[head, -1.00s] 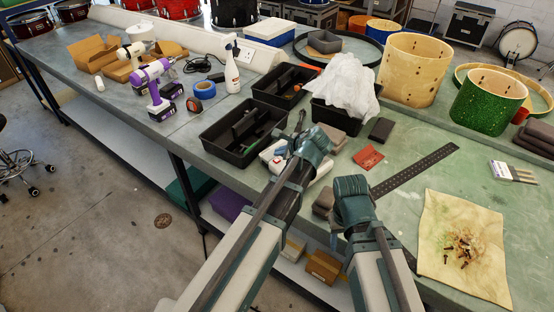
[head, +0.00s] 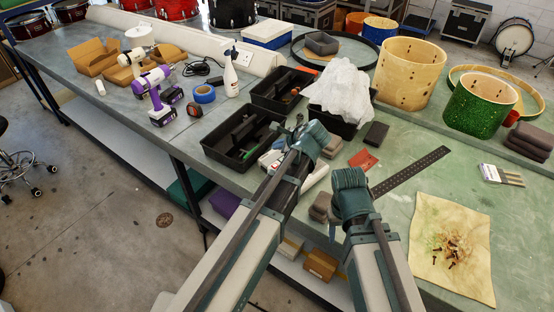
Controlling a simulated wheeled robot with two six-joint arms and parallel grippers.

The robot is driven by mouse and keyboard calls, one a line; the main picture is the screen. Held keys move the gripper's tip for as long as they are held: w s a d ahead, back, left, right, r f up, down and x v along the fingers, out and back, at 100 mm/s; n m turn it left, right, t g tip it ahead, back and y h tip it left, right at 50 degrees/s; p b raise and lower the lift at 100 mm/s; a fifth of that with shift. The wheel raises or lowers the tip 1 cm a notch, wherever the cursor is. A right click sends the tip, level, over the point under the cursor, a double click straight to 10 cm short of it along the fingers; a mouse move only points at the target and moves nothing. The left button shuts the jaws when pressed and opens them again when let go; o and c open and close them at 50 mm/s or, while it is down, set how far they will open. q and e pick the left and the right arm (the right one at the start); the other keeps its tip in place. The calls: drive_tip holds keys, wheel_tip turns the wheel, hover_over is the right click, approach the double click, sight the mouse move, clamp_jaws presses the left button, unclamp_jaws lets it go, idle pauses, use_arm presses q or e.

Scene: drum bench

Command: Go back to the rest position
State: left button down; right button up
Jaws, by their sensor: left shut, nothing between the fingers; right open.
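My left gripper (head: 299,122) is above the bench, in front of the black divided tray (head: 213,150) and the white crumpled cloth. Its narrow fingers are together with nothing between them. My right gripper (head: 347,177) is to its right and nearer, close to the bench's front edge, beside the grey blocks. It is open and holds nothing that I can see; its fingers are mostly hidden behind its own wrist. Both arms come in from the bottom of the head view.
A white cloth (head: 341,88) fills a second black bin. A red sheet (head: 364,160), a dark ruler (head: 412,172) and a stained cloth with screws (head: 428,268) lie on the right. Drum shells (head: 409,75) stand behind. Drills (head: 156,92) and a spray bottle (head: 230,75) stand left.

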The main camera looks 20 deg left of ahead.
use_arm(q)
drive_tip(key=s+d+f+n+g+h, duration=0.3)
drive_tip(key=s+d+n, duration=0.3)
drive_tip(key=s, duration=0.5)
drive_tip(key=s+d+f+n+g+h, duration=0.2)
drive_tip(key=s+d+n, duration=0.4)
drive_tip(key=s, duration=0.6)
drive_tip(key=shift+s+f+n+g+h, duration=0.3)
drive_tip(key=shift+f+n+g+h, duration=0.15)
drive_tip(key=shift+f, duration=0.35)
drive_tip(key=c, duration=1.6)
unclamp_jaws()
drive_tip(key=shift+d, duration=0.1)
